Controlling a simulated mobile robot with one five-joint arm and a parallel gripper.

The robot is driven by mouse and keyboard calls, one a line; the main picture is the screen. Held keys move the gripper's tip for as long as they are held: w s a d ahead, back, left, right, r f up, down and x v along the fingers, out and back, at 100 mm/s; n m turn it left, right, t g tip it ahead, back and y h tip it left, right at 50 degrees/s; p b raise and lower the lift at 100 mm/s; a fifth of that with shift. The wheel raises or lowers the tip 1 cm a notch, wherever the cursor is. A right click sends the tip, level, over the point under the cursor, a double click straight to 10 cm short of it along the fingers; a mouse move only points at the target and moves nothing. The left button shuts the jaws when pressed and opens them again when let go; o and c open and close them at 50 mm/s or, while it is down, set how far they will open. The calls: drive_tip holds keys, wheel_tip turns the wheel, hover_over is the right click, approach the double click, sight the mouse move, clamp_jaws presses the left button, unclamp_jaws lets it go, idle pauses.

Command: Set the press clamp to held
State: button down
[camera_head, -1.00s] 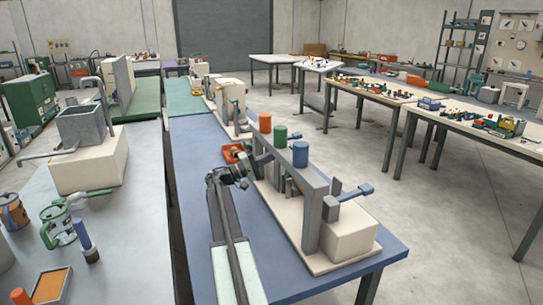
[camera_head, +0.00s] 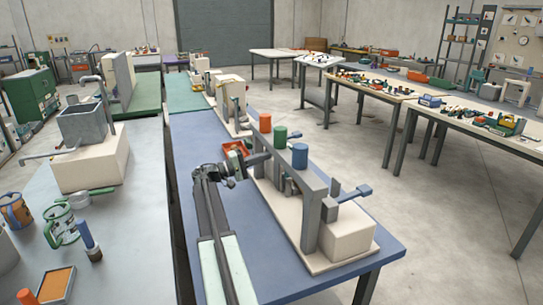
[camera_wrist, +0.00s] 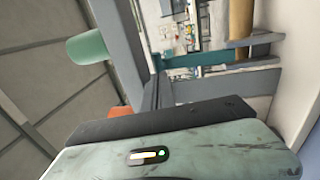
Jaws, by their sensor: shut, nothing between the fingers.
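The machine on the blue table has a cream base (camera_head: 345,232), a long grey frame (camera_head: 312,208) and orange, green (camera_head: 280,133) and blue (camera_head: 300,155) cylinders on top. A blue-ended lever (camera_head: 357,191) sticks out to the right at its near end. I cannot tell which part is the press clamp. My gripper (camera_head: 262,158) is shut and empty, beside the frame's left side near its far end; I cannot tell whether it touches. In the wrist view the green cylinder (camera_wrist: 88,48) and part of the orange one (camera_wrist: 120,112) show beyond my gripper (camera_wrist: 152,92).
A red tray (camera_head: 236,148) lies on the blue table behind my gripper. A grey-topped table (camera_head: 120,235) with a funnel-like machine (camera_head: 84,125), mugs and an orange-topped box (camera_head: 56,283) stands to the left. Open floor (camera_head: 440,215) lies to the right.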

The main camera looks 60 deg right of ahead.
drive_tip(key=b+v, duration=0.1)
drive_tip(key=v, duration=0.8)
drive_tip(key=shift+f, duration=0.15)
drive_tip(key=shift+b, duration=0.3)
drive_tip(key=s+d+r+g+h, duration=0.1)
drive_tip(key=s+d+r, duration=0.1)
drive_tip(key=s+d, duration=0.6)
drive_tip(key=shift+s+d+b, duration=0.2)
drive_tip(key=shift+d+b, duration=0.25)
drive_tip(key=shift+d, duration=0.15)
drive_tip(key=shift+r, duration=0.1)
